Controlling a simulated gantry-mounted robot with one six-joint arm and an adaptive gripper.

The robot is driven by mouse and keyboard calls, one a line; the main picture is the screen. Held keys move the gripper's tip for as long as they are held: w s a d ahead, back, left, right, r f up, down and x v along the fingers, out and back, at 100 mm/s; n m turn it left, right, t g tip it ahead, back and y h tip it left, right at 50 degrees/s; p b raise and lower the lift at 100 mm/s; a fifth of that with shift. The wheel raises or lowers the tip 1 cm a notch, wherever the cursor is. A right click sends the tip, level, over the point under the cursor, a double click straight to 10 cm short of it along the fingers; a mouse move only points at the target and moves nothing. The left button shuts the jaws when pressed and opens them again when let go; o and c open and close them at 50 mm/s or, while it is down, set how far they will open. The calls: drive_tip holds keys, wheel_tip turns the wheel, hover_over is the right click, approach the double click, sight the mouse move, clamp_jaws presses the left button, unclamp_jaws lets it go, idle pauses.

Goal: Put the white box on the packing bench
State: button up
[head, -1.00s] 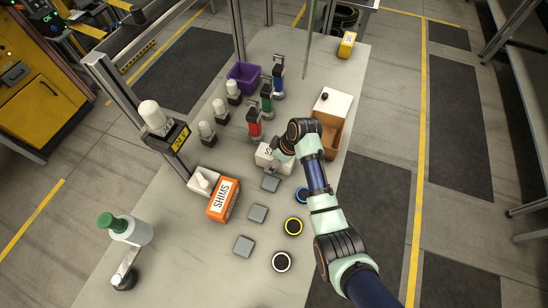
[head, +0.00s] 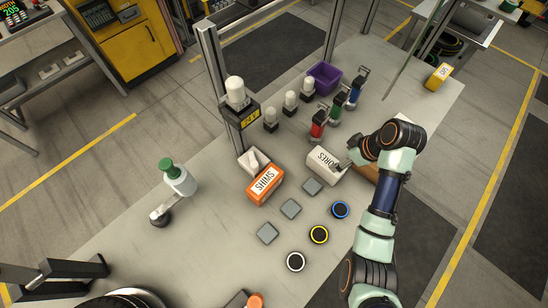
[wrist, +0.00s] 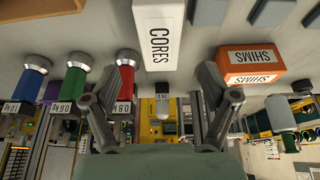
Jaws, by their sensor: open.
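The white box (head: 325,167), labelled CORES, lies on the long grey bench (head: 215,215) beside the orange SHIMS box. My gripper (head: 350,165) is at its right end, and my wrist hides part of that end. In the wrist view the white box (wrist: 158,35) is at the top centre, in line with the gap between my open fingers (wrist: 158,95). Nothing is held between them. I cannot tell whether a finger touches the box. No label shows which surface is the packing bench.
The orange SHIMS box (head: 266,186) and grey pads (head: 290,209) lie left of and below the white box. Red, green and blue tools (head: 335,112) stand behind it, with a purple bin (head: 325,78) farther back. Another table (head: 470,20) stands at the upper right.

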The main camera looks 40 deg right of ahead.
drive_tip(key=w+a+r+t+h, duration=0.1)
drive_tip(key=w+a+r, duration=0.2)
drive_tip(key=w+a, duration=0.8)
drive_tip(key=a+r+t, duration=0.2)
drive_tip(key=a+r, duration=0.2)
drive_tip(key=a, duration=0.5)
drive_tip(key=a+r+t, duration=0.2)
drive_tip(key=a+r, duration=0.3)
drive_tip(key=a, duration=0.5)
drive_tip(key=a+r+t, duration=0.3)
drive_tip(key=a+r, duration=0.1)
drive_tip(key=a, duration=0.6)
drive_tip(key=shift+s+a+r+m+y, duration=0.2)
drive_tip(key=shift+s+r+m+y, duration=0.15)
drive_tip(key=shift+s+m+y, duration=0.1)
